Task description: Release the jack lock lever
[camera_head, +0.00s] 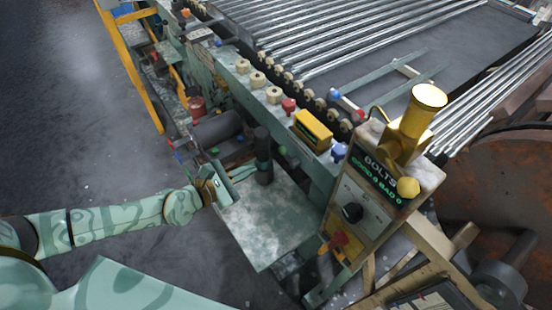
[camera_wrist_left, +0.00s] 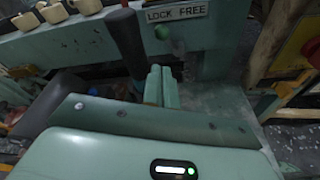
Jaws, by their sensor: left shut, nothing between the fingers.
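The lock lever shows as a dark upright handle (camera_head: 263,158) above a pale worn plate (camera_head: 268,225) in the head view. The lever's lower end is hidden in the wrist view. My right gripper is not in view.
A control box marked BOLTS (camera_head: 365,195) with a yellow beacon (camera_head: 415,115) stands right of the plate. A yellow box (camera_head: 312,130) and several knobs line the machine edge. Open floor (camera_head: 70,130) is at left.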

